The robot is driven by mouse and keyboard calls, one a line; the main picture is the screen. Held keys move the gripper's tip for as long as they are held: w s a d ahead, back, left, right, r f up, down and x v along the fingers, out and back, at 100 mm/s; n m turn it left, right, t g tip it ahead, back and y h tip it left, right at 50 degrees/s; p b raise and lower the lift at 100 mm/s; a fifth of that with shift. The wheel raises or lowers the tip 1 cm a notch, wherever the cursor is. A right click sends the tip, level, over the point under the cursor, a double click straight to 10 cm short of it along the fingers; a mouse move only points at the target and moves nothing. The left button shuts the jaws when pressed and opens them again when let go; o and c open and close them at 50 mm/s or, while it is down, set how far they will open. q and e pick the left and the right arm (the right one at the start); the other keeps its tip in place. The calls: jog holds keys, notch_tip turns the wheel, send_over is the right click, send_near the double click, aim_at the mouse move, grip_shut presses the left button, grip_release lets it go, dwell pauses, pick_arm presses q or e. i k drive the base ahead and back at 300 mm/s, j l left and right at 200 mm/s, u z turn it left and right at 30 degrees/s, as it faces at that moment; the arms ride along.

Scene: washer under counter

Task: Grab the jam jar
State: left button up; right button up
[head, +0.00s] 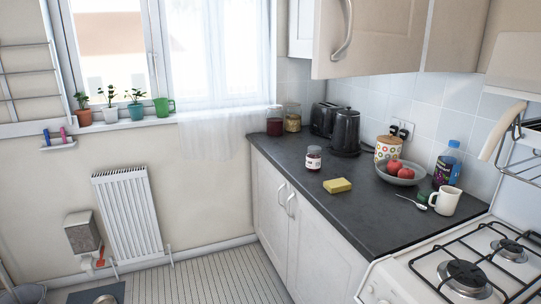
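A small jam jar (313,158) with a white lid, a pale label and dark red contents stands upright on the dark countertop (297,196), near its front-left edge. It stands apart from the other objects, with clear counter around it. A larger jar with dark red contents (274,121) stands farther back at the counter's far left corner. Neither of my grippers shows in the head view.
A yellow sponge (337,186) lies just right of the jam jar. Behind are a black kettle (346,130) and toaster (324,118). A bowl of red fruit (400,175), a white mug (445,201) and the gas hob (465,279) are to the right. Floor (200,279) in front is open.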

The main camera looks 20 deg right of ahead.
aim_at(313, 161)
jog(key=i+z, duration=0.15)
jog(key=i, duration=0.3)
jog(key=i+j+z, duration=0.2)
jog(key=i, duration=0.25)
jog(key=i+j+z, duration=0.15)
jog(key=i, duration=0.3)
jog(key=i+j+z, duration=0.15)
jog(key=i, duration=0.25)
